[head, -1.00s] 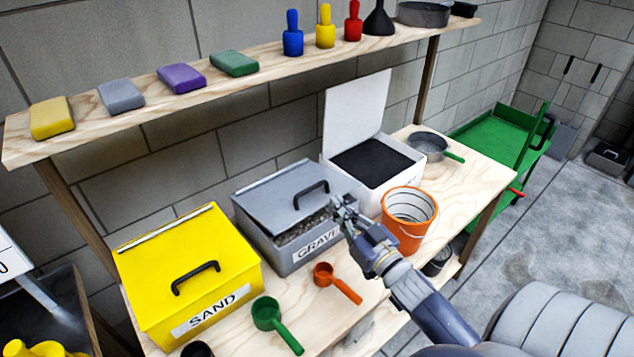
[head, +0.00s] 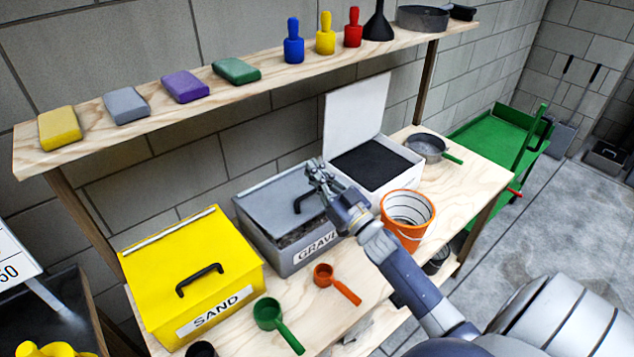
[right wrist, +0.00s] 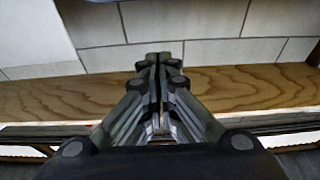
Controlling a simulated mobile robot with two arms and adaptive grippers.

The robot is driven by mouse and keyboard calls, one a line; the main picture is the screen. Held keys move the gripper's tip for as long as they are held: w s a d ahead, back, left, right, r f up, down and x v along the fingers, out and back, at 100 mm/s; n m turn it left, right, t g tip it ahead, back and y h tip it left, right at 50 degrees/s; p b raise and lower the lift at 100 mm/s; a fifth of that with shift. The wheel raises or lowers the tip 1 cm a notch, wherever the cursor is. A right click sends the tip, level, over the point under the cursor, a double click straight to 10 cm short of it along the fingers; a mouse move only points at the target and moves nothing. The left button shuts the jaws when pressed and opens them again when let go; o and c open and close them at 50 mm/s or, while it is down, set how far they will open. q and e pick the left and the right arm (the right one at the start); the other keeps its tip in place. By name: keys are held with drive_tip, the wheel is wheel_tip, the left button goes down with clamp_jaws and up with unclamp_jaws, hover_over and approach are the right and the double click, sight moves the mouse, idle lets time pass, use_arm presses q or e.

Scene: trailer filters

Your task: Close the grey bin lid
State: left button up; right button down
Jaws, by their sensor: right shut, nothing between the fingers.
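The grey bin (head: 283,258), labelled GRAVEL, stands on the bench between the yellow bin and the white bin. Its grey lid (head: 268,199) is tilted, with a gap at the front where gravel shows. The lid's black handle (head: 297,205) is partly hidden by my right gripper (head: 315,168). That gripper is shut and empty, over the right side of the lid near the handle; I cannot tell if it touches. In the right wrist view the shut fingers (right wrist: 160,65) point toward wood and the block wall. My left gripper is not in view.
The yellow SAND bin (head: 190,265) is shut at left. The white bin (head: 400,178) stands open at right, its lid raised. An orange bucket (head: 405,235), an orange scoop (head: 345,290) and a green scoop (head: 270,312) are near the front. A shelf (head: 160,108) runs above.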

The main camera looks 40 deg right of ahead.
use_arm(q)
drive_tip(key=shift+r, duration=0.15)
use_arm(e)
hover_over(323, 210)
drive_tip(key=w, duration=0.2)
drive_tip(key=shift+w+a+f, duration=0.15)
drive_tip(key=shift+f, duration=1.9)
